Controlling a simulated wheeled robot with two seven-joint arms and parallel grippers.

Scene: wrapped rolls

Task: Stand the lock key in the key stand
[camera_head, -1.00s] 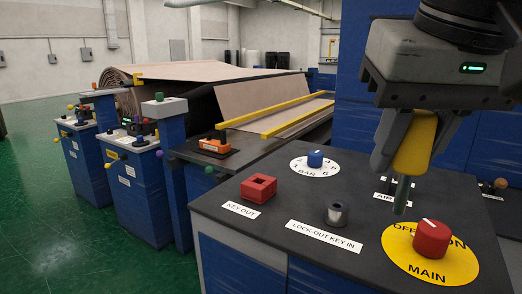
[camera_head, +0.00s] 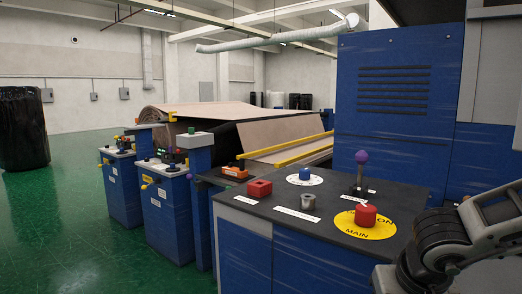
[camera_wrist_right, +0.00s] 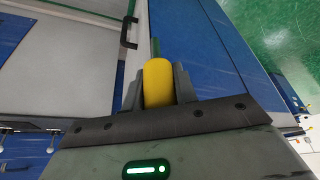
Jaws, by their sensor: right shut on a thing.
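The lock key has a yellow handle (camera_wrist_right: 157,82) and a thin green shaft (camera_wrist_right: 155,47). In the right wrist view my right gripper (camera_wrist_right: 158,90) is shut on the yellow handle, with the shaft pointing away from the palm. In the head view only part of my right arm shows at lower right; its gripper and the key are out of that view. A red square block (camera_head: 259,188) stands on the dark console top beside a white label; it appears to be the key stand. A grey metal lock cylinder (camera_head: 308,201) stands to its right. My left gripper is not in view.
The console top (camera_head: 338,192) also bears a blue knob (camera_head: 305,174), a red main switch (camera_head: 366,214) on a yellow disc, and a lever with a purple ball (camera_head: 361,157). A tall blue cabinet (camera_head: 390,110) stands behind. Green floor is open at left.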

